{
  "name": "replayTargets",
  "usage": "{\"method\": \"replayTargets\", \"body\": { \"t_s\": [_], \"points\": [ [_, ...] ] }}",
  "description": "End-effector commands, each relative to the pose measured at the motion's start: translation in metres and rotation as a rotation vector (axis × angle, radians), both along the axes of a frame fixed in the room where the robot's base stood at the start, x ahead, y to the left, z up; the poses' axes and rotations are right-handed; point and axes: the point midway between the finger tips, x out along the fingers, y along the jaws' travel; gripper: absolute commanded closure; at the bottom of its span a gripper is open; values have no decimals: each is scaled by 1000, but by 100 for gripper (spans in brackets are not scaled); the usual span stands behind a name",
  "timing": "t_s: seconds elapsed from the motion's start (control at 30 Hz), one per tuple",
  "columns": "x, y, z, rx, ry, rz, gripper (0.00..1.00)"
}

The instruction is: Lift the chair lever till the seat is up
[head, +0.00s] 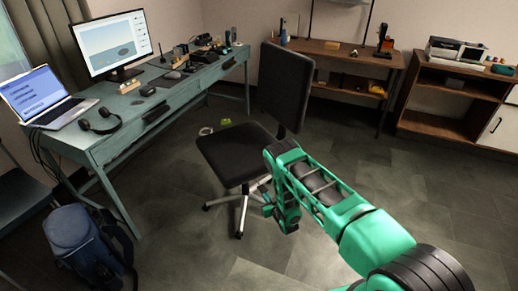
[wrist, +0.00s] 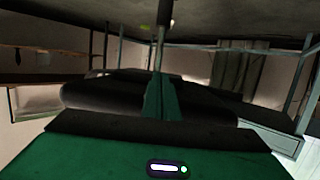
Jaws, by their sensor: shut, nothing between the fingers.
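The black office chair stands in the head view, with its seat (head: 236,152) roughly level, its backrest (head: 286,82) upright and its metal star base (head: 240,212) on the floor. My green gripper (head: 267,207) is low beside the seat's right front side, below seat height. It is shut and holds nothing. In the wrist view its narrow green fingers (wrist: 160,98) are closed together in the middle. A thin grey post (wrist: 161,38) rises beyond them. I cannot pick out the chair lever in either view; it may be hidden by the seat or my arm.
A teal desk (head: 105,146) with a laptop (head: 46,97) and monitor (head: 113,44) is at left. A wooden shelf table (head: 335,54) and cabinet (head: 440,123) stand behind. Floor at right is clear.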

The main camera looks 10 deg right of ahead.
Motion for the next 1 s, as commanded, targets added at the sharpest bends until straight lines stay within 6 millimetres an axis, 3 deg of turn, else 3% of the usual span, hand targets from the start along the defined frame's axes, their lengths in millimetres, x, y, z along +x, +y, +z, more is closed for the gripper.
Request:
{"method": "replayTargets", "body": {
  "t_s": [0.57,1.0],
  "points": [
    [0,0,-21,0,-2,0,100],
    [-26,-5,-22,1,0,0,100]
  ]
}}
